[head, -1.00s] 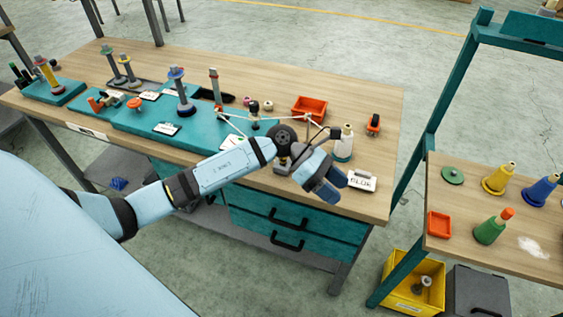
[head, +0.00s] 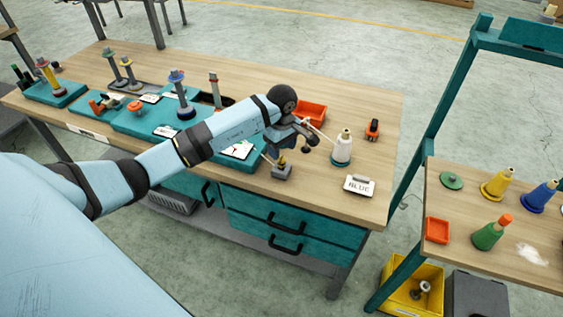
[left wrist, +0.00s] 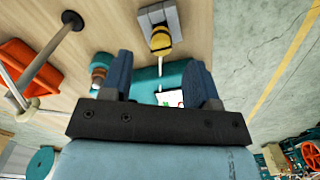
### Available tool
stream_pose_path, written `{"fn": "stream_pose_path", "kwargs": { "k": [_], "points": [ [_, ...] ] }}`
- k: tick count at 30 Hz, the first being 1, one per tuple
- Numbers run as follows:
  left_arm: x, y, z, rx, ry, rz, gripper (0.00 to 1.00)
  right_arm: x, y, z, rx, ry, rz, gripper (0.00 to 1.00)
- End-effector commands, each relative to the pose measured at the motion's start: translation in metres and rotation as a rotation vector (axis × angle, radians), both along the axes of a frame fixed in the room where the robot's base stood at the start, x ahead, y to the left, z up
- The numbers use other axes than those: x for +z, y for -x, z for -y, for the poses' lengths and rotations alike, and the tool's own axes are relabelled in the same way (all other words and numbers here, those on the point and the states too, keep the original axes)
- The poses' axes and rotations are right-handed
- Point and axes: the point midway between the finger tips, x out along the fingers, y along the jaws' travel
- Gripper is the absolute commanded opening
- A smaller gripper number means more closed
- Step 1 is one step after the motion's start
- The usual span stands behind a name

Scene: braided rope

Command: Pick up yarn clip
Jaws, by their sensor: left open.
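I cannot tell for certain which object is the yarn clip. A small grey block with a yellow and black top (head: 282,171) stands near the table's front edge. It also shows at the top of the left wrist view (left wrist: 160,28), with a pale strand running from it. An orange and black tool (head: 373,129) lies at the table's right. My left gripper (head: 273,151) is above and just behind the grey block, partly hidden by its own wrist. Its blue fingers are apart and empty in the left wrist view (left wrist: 160,78). My right gripper is out of view.
Teal boards with spools fill the table's left. A side shelf (head: 462,220) holds coloured cones.

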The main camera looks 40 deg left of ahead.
Motion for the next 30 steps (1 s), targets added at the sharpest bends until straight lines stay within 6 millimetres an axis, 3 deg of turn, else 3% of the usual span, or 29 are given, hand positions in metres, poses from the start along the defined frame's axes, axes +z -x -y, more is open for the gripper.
{"fn": "stream_pose_path", "kwargs": {
  "k": [4,12,21,28,30],
  "points": [
    [-0.010,0.001,0.001,0.001,0.003,-0.001,0.55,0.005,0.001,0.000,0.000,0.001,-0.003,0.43],
    [-0.048,0.002,0.001,0.001,0.004,-0.001,0.55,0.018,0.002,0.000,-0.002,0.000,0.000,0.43],
    [-0.055,0.002,0.000,0.000,0.001,0.001,0.55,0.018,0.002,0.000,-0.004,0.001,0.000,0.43],
    [-0.054,0.002,0.000,0.000,0.001,0.001,0.04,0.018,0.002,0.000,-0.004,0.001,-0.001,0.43],
    [-0.054,0.002,0.000,0.000,0.001,0.001,0.02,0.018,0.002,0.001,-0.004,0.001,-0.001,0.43]
  ]
}}
